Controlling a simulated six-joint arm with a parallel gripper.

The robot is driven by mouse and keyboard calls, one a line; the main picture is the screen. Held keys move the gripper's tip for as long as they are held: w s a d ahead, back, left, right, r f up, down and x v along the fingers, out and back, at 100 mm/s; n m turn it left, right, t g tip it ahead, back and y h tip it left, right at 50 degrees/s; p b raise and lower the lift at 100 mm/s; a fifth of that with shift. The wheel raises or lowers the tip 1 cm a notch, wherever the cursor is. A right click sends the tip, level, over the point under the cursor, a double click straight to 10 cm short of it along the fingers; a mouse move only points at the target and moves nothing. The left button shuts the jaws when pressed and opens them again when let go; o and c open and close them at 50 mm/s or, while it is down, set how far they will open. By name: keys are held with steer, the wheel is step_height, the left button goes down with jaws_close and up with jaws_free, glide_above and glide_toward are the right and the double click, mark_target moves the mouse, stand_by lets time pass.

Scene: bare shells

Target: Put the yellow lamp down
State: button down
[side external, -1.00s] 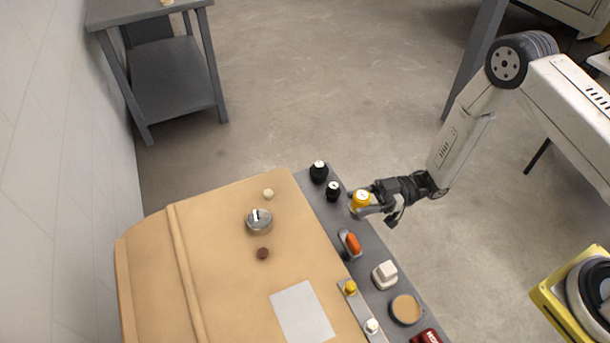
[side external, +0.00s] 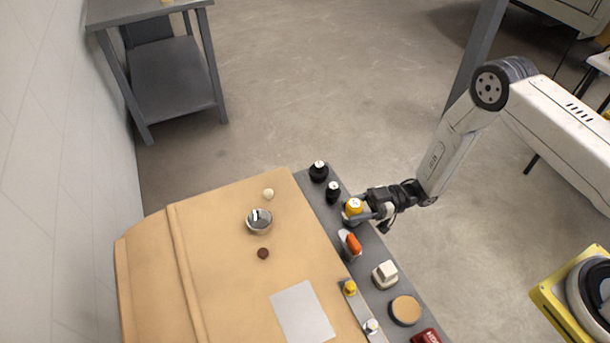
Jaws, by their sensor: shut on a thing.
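The yellow lamp (side external: 353,206) is at the dark grey strip along the right edge of the tan panel. My gripper (side external: 363,212) reaches in from the right and is shut on the lamp, with the fingers around its lower part. The yellow top stays visible above the fingers. The lamp looks upright. Whether its base touches the strip is hidden by the fingers.
Two black knobs (side external: 333,191) stand just behind the lamp, and an orange switch (side external: 353,244) is close in front. A white block (side external: 385,274), a round tan-topped piece (side external: 405,310) and a red piece (side external: 427,337) follow along the grey strip (side external: 365,262). The tan panel (side external: 215,270) is mostly clear.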

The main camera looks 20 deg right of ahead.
steer(key=shift+f, duration=0.15)
steer(key=shift+c, duration=0.7)
jaws_free()
steer(key=s+d, duration=0.1)
steer(key=d, duration=0.6)
steer(key=shift+s+d, duration=0.25)
steer(key=shift+d, duration=0.1)
